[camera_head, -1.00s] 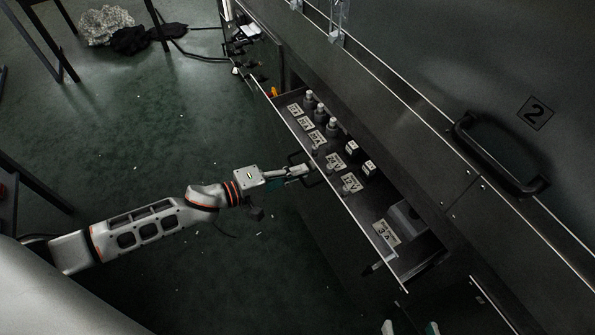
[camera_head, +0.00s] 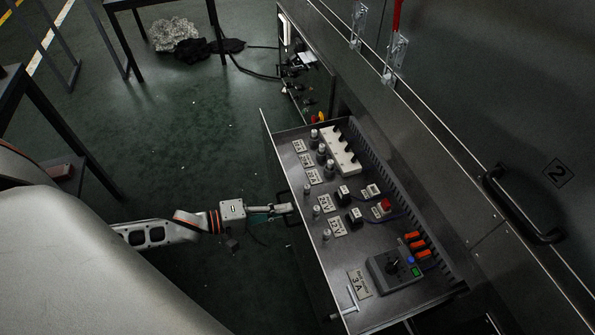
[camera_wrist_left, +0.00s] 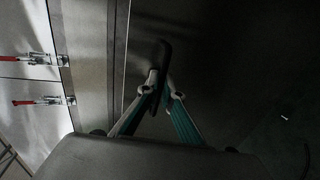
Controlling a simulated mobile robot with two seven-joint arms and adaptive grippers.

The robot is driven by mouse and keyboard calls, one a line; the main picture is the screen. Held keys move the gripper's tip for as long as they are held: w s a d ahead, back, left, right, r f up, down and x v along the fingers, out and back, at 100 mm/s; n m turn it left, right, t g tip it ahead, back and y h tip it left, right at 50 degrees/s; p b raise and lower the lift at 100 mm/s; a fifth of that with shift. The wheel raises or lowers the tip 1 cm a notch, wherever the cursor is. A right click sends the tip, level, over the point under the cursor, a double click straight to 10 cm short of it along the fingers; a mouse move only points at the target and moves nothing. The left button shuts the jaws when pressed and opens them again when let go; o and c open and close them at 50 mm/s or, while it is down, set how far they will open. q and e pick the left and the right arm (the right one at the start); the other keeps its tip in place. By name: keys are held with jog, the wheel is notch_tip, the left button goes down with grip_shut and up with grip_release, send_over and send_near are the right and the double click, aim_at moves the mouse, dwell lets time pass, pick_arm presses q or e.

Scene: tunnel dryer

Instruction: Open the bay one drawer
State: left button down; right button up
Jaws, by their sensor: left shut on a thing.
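The drawer (camera_head: 343,262) stands pulled well out of the dark cabinet, showing switches, fuses, labels and a grey control box inside. My left gripper (camera_head: 290,209) is at the outer side of the drawer's front panel, shut on its dark handle (camera_head: 286,194). In the left wrist view the fingers (camera_wrist_left: 161,88) close around the dark handle bar (camera_wrist_left: 163,56). The fingers partly hide the handle. My right gripper is not in view.
A cabinet door with a black handle (camera_head: 520,207) and a "2" label is at the right. Red-handled latches (camera_wrist_left: 36,58) show in the left wrist view. A dark table (camera_head: 60,125) stands at the left. The green floor (camera_head: 190,140) in front of the drawer is mostly clear.

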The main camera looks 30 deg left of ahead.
pick_arm(q)
jog(key=shift+f+v, duration=0.2)
jog(key=shift+v, duration=0.75)
jog(key=shift+a, duration=0.1)
jog(key=c, duration=2.5)
grip_release()
jog(key=shift+c, duration=0.2)
jog(key=v, duration=1.2)
